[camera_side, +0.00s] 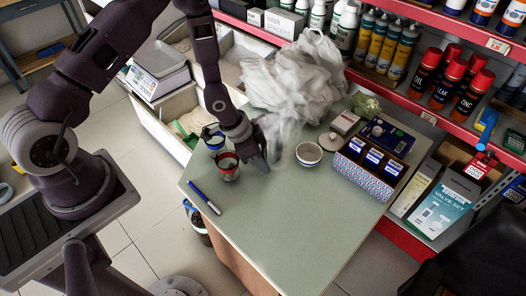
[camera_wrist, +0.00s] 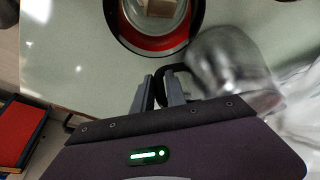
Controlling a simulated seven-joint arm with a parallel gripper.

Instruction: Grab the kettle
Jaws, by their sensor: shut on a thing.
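The kettle (camera_wrist: 228,66) is a shiny grey metal vessel with a black handle (camera_wrist: 166,74), right of centre in the wrist view. Its outline is blurred there. In the side view it is a pale, blurred shape (camera_side: 286,128) just right of my gripper (camera_side: 258,163), in front of the plastic bag. My gripper also shows in the wrist view (camera_wrist: 161,88), its fingers at the black handle and shut on it. I cannot tell from these views whether the kettle's base touches the counter.
A red-rimmed jar (camera_side: 228,168) stands close left of my gripper, with a blue-rimmed jar (camera_side: 212,138) behind it. A white bowl (camera_side: 308,154) and patterned box (camera_side: 364,178) are to the right. A plastic bag (camera_side: 300,75) lies behind. The counter front (camera_side: 290,220) is clear beyond a blue pen (camera_side: 204,197).

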